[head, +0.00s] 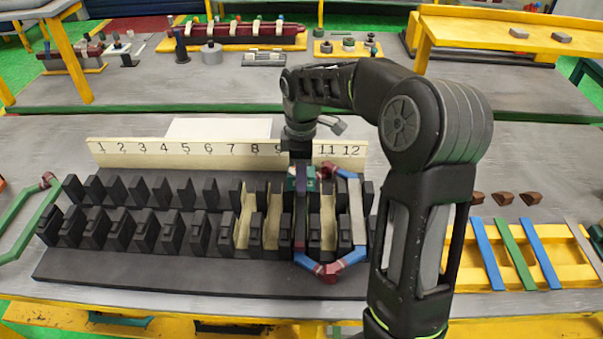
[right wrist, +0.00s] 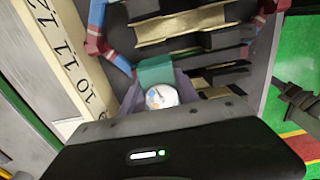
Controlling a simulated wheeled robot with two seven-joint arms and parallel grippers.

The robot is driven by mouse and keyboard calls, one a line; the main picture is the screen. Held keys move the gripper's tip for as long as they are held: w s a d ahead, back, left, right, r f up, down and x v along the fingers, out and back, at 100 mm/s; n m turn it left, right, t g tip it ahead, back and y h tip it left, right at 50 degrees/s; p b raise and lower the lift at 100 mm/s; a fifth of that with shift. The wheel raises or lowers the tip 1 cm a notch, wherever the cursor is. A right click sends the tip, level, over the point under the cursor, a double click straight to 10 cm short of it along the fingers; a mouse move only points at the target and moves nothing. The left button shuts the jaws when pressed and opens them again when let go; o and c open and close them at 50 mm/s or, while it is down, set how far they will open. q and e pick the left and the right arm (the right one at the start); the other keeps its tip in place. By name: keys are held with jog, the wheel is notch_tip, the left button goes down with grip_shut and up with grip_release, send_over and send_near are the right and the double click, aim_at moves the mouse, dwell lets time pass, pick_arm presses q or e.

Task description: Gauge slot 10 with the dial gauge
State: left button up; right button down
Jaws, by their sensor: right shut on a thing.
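My right gripper (head: 299,164) points down over the slot 10 area, where the arm hides the number. It is shut on the dial gauge (head: 301,184), a purple and teal piece; its white dial shows in the right wrist view (right wrist: 162,96). The gauge sits low at the block, but I cannot tell how deep it is in the slot. A blue and maroon coil (head: 342,262) loops around the slots by 10 to 12. My left gripper is not in view.
Cream liners (head: 272,217) line several slots near the gauge. A green coil (head: 22,232) lies at the left. A yellow rack (head: 520,262) with coloured strips and brown wedges (head: 504,198) stand at the right. A tray of parts (head: 240,38) is at the back.

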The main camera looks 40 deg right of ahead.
jog(key=shift+f, duration=0.15)
dwell(0.4)
jog(key=c, duration=0.8)
grip_release()
jog(key=shift+r+b, duration=0.6)
jog(key=shift+r, duration=3.3)
